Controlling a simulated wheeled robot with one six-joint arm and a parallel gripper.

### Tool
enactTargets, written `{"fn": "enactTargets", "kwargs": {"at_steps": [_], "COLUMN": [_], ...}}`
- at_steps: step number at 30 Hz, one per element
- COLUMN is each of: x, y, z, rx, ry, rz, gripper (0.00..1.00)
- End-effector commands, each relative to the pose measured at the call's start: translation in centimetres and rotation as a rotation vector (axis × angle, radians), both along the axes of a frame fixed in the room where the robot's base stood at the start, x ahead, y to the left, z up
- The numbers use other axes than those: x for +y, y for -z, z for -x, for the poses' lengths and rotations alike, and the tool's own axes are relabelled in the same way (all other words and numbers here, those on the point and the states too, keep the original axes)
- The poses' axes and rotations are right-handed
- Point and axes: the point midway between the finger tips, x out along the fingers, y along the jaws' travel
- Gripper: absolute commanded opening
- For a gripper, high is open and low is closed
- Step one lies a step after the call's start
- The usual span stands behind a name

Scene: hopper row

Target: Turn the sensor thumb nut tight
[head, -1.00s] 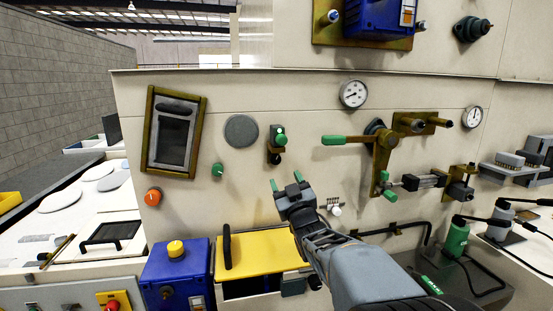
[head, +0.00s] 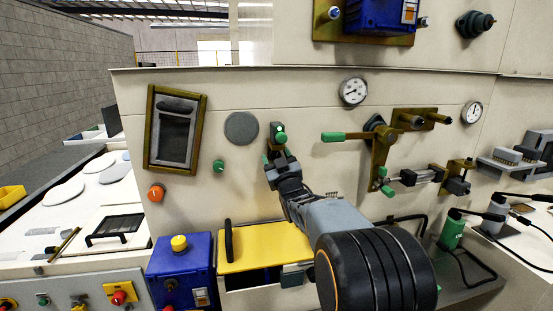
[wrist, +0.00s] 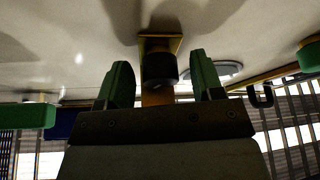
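A black cylinder (wrist: 161,68) under a brass-coloured bracket (wrist: 160,43) shows between the fingertips, with gaps on both sides.
A green-handled lever (head: 340,136) on a brass bracket is to the right, below a gauge (head: 353,91). A green knob (head: 218,166) and the grey disc (head: 241,128) are to the left. A yellow panel (head: 265,247) lies below.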

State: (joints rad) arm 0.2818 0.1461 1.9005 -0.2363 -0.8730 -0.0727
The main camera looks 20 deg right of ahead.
Motion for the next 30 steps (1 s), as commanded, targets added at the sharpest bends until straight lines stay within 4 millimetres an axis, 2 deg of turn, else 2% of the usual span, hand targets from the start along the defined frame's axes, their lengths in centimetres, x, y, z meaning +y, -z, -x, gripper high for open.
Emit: {"fn": "enactTargets", "kwargs": {"at_steps": [2, 15, 23, 30], "x": [0.0, 0.0, 0.09, 0.19], "y": [-0.01, -0.01, 0.32, 0.69], "z": [0.01, 0.04, 0.04, 0.06], "rx": [0.0, 0.0, -0.012, -0.042], "ry": [0.0, 0.0, -0.001, -0.002], "rz": [0.0, 0.0, -0.038, -0.182], "gripper": [0.54, 0.12, 0.12, 0.12]}}
